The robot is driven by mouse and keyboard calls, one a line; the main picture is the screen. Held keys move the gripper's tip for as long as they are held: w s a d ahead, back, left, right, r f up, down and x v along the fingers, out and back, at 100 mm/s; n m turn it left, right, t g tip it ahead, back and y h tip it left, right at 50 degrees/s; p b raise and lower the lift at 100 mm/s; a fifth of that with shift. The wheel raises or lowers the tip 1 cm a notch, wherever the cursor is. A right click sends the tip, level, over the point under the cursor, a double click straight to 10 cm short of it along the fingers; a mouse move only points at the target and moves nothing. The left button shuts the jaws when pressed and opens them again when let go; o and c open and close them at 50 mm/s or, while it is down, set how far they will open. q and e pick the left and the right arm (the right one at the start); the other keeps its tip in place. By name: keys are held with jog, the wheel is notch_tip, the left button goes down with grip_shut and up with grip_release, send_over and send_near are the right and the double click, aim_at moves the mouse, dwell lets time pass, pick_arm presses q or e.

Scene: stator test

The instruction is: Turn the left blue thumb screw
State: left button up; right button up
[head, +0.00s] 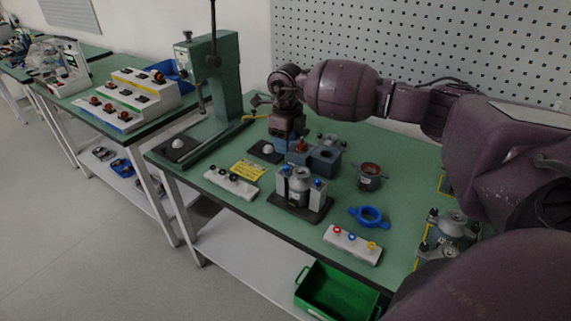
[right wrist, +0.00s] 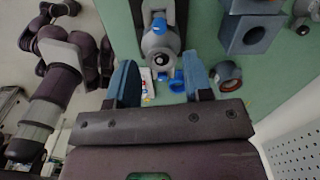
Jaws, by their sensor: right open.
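The left blue thumb screw (head: 286,168) is on the left side of a grey metal fixture (head: 298,187) on the green table in the head view. A second blue thumb screw (head: 318,183) is on its right side. My right gripper (head: 287,140) is behind the fixture, apart from the left screw. In the right wrist view its two blue fingers (right wrist: 160,84) are spread, with nothing held between them. A blue screw head (right wrist: 160,26) shows beyond the fingers; I cannot tell which screw it is. My left gripper is not in view.
Blue-grey blocks (head: 325,158) stand behind the fixture. A copper-wound part (head: 370,177), a blue ring (head: 369,216) and a white block with coloured knobs (head: 352,244) are to the right. A green press (head: 215,75) stands at left. A green bin (head: 335,292) is below the front edge.

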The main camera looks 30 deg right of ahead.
aim_at(286, 167)
notch_tip(286, 167, down, 8)
jog(key=shift+f, duration=0.1)
dwell(0.4)
grip_shut()
